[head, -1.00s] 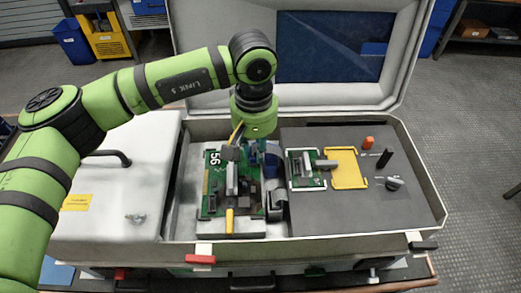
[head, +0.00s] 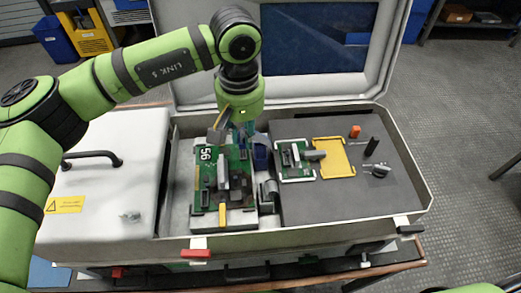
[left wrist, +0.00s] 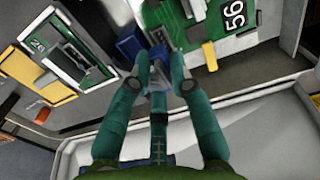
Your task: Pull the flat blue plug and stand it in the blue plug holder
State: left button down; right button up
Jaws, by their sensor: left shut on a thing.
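My left gripper (head: 246,130) points down over the upper right edge of the green board marked 56 (head: 237,184). In the left wrist view its teal fingers (left wrist: 160,72) are shut on a small blue piece, seemingly the flat blue plug (left wrist: 157,58). Only a little of the plug shows between the fingertips. The blue plug holder (head: 261,157) appears to be the dark blue block just right of the board. It also shows in the left wrist view (left wrist: 129,45), left of the fingertips. My right gripper is out of view.
Right of the holder, a grey panel (head: 300,205) carries a small green board (head: 296,173), a yellow frame (head: 343,171), an orange part (head: 355,131) and a black lever (head: 371,146). The open case lid (head: 320,45) stands behind. A white cover (head: 115,170) is at left.

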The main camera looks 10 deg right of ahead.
pick_arm(q)
jog(key=shift+d, duration=0.15)
jog(key=shift+d+b, duration=0.7)
jog(key=shift+d, duration=1.15)
jog(key=shift+f, duration=0.25)
jog(key=shift+f+b, duration=0.75)
jog(key=shift+b, duration=0.3)
jog(key=shift+f, duration=0.15)
jog(key=shift+b, duration=0.45)
